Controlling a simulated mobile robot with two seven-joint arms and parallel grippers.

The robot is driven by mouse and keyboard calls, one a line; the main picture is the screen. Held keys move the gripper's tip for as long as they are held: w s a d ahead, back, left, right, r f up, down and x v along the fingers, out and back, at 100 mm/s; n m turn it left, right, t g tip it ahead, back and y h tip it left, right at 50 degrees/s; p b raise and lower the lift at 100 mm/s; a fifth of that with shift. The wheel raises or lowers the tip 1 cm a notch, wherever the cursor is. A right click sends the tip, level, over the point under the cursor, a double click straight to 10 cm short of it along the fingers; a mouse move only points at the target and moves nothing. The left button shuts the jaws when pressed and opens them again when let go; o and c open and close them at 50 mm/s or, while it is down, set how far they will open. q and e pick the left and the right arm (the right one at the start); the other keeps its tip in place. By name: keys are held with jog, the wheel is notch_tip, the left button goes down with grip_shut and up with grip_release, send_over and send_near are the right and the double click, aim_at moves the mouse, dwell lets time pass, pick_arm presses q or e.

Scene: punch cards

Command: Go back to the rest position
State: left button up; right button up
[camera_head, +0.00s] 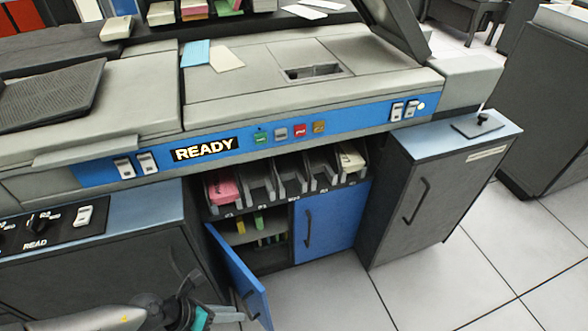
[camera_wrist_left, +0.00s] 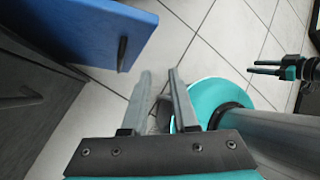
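My left gripper (camera_head: 238,314) is low at the bottom of the head view, beside the open blue cabinet door (camera_head: 240,277). In the left wrist view its two grey fingers (camera_wrist_left: 160,71) stand apart with only floor and part of my base behind them. It holds nothing and does not touch the door. My right gripper (camera_wrist_left: 257,67) shows small at the right edge of the left wrist view, with two dark fingers pointing left. It is too small to tell how far its fingers are apart. The right arm is not in the head view.
The card machine (camera_head: 265,85) with a READY sign stands ahead. Below it are card bins (camera_head: 290,182) with a pink stack (camera_head: 224,188), and a second blue door (camera_head: 328,218), shut. A grey cabinet (camera_head: 430,190) stands right. Tiled floor (camera_head: 480,270) is clear at lower right.

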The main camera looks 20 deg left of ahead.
pick_arm(q)
jog(key=w+a+f+n+t+y, duration=0.1)
jog(key=a+f+n+y, duration=0.2)
jog(key=n, duration=0.7)
jog(key=w+a+f+n+t+y, duration=0.1)
jog(key=a+f+n+t+y, duration=0.2)
jog(key=n, duration=0.7)
jog(key=s+d+f+n+g, duration=0.2)
jog(key=s+f+n, duration=0.3)
jog(key=s+n, duration=0.3)
jog(key=s+d+f+n+g+p, duration=0.1)
jog(key=s+f+n+g, duration=0.3)
jog(key=s+n, duration=0.4)
jog(key=shift+s+d+f+n+g+y, duration=0.3)
jog(key=shift+s+d+f+g, duration=0.1)
jog(key=shift+s+d+f, duration=0.35)
pick_arm(e)
jog(key=shift+g, duration=0.3)
jog(key=s, duration=0.1)
jog(key=s+d, duration=0.1)
jog(key=s, duration=0.2)
jog(key=shift+s+d+f, duration=0.2)
jog(key=shift+s+d, duration=0.1)
